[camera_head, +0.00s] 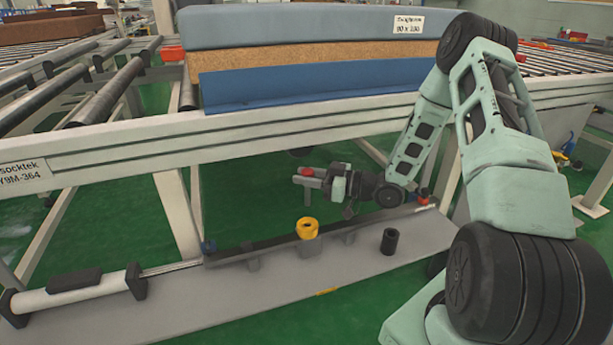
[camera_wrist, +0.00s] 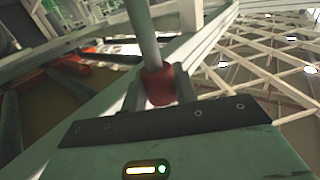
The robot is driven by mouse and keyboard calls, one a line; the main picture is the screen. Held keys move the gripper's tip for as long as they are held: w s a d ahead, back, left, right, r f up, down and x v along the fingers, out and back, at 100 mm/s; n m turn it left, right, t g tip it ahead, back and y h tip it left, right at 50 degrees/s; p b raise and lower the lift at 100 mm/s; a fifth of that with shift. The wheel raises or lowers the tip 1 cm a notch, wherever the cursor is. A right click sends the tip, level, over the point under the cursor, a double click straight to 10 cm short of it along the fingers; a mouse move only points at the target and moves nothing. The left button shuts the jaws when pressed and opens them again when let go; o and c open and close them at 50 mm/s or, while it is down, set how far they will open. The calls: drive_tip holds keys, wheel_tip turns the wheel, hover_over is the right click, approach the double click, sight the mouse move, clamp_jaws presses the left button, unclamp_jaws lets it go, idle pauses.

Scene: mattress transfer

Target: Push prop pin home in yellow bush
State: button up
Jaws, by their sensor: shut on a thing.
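The yellow bush (camera_head: 307,229) stands upright on a grey block on the low grey plate, its round opening facing up. My gripper (camera_head: 328,183) is above and a little to the right of the bush, clear of it. It is shut on the prop pin (camera_wrist: 150,38), a grey rod with a red part (camera_wrist: 158,86) between the fingers in the wrist view. In the head view a small red patch (camera_head: 307,172) shows at the jaws. The pin's far end leaves the top of the wrist view, and the bush cannot be made out there.
A black hollow cylinder (camera_head: 390,241) stands on the grey plate (camera_head: 290,290) to the right of the bush. A white cylinder (camera_head: 75,293) lies at the plate's left end. The conveyor frame (camera_head: 250,133) with stacked mattresses (camera_head: 310,65) spans above and behind.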

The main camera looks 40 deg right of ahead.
sight(307, 204)
drive_tip(key=shift+f+b, duration=1.75)
drive_tip(key=shift+f, duration=1.15)
drive_tip(key=shift+f+b, duration=2.25)
drive_tip(key=shift+f, duration=1.85)
drive_tip(key=o, duration=1.1)
drive_tip(key=shift+o, duration=0.2)
drive_tip(key=shift+s+d, duration=0.1)
drive_tip(key=p+v, duration=0.4)
drive_tip(key=v, duration=1.3)
drive_tip(key=shift+p, duration=0.35)
